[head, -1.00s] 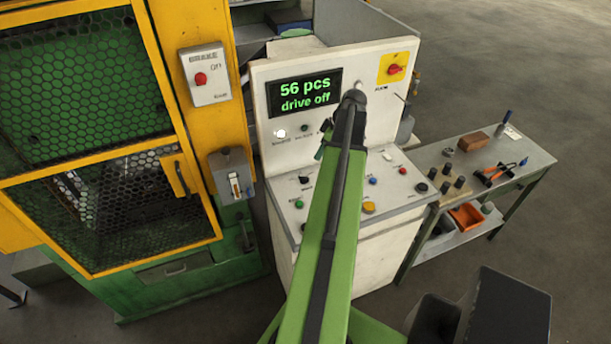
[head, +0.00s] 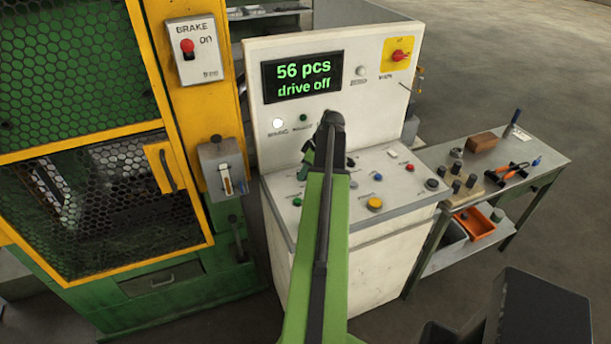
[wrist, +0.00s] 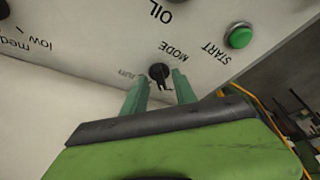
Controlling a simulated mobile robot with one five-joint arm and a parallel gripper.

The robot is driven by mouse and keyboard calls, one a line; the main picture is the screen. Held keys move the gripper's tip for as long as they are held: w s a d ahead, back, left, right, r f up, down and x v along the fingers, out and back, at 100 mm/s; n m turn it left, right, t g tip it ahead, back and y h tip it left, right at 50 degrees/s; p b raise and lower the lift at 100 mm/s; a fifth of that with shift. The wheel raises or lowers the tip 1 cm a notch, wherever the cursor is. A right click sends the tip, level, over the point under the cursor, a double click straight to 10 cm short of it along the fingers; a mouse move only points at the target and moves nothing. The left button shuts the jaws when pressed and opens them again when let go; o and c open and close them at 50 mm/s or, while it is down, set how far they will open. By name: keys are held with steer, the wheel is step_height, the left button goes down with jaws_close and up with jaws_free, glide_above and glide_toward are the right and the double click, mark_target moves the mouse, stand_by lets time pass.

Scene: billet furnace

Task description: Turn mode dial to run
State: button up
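The mode dial (wrist: 158,72) is a small black knob on the pale panel, under the label MODE in the wrist view. My gripper (wrist: 160,81) is open, with its green fingertips on either side of the dial and a small gap to each. I cannot tell how deep the fingers reach around it. In the head view my arm and gripper cover the dial.
The green START button (wrist: 239,37) is close by on the same panel. The display (head: 302,77) reads "56 pcs" and "drive off". A yellow guard (head: 180,140) stands left, and a side table (head: 545,160) with tools stands right.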

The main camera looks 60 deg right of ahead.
steer(key=shift+r, duration=0.1)
jaws_close()
